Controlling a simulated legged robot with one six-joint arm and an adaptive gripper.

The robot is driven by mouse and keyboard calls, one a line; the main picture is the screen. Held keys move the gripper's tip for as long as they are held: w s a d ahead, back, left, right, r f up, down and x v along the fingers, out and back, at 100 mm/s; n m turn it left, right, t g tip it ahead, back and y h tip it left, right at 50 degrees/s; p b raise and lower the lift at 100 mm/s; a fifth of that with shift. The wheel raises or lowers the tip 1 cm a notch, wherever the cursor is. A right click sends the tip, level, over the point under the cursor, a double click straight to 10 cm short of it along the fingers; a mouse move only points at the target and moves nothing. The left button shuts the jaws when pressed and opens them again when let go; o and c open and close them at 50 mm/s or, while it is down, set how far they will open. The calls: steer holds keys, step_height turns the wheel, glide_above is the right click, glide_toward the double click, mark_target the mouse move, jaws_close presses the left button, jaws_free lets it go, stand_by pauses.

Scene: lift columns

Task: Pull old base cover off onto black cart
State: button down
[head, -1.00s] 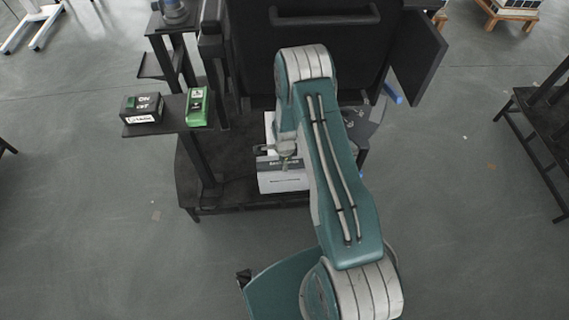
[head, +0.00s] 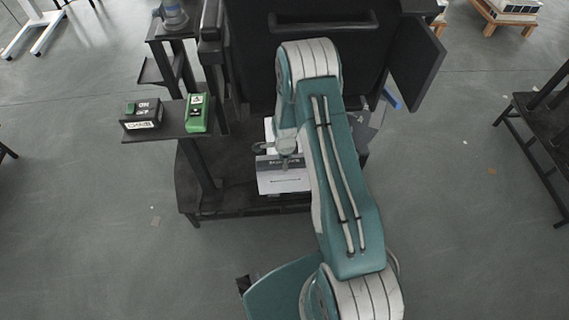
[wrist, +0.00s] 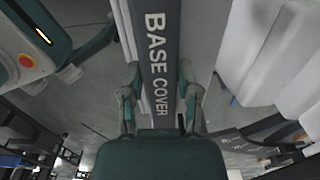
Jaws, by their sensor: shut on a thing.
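The base cover shows in the wrist view as a dark grey bar lettered BASE COVER (wrist: 158,62), running between my two fingers. In the head view it is a grey-white piece with a dark labelled band (head: 284,184), low at the front of the tall black column unit. My gripper (head: 287,152) is at its upper edge, partly hidden by my arm. In the wrist view my gripper (wrist: 160,92) is closed with a finger on each side of the bar. A black stand (head: 540,125) at the right edge may be the black cart; I cannot tell.
A black side shelf holds a black box (head: 142,113) and a green device (head: 197,113). A dark open panel (head: 418,62) juts out at the upper right of the unit.

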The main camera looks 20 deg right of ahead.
steer(key=shift+r, duration=1.35)
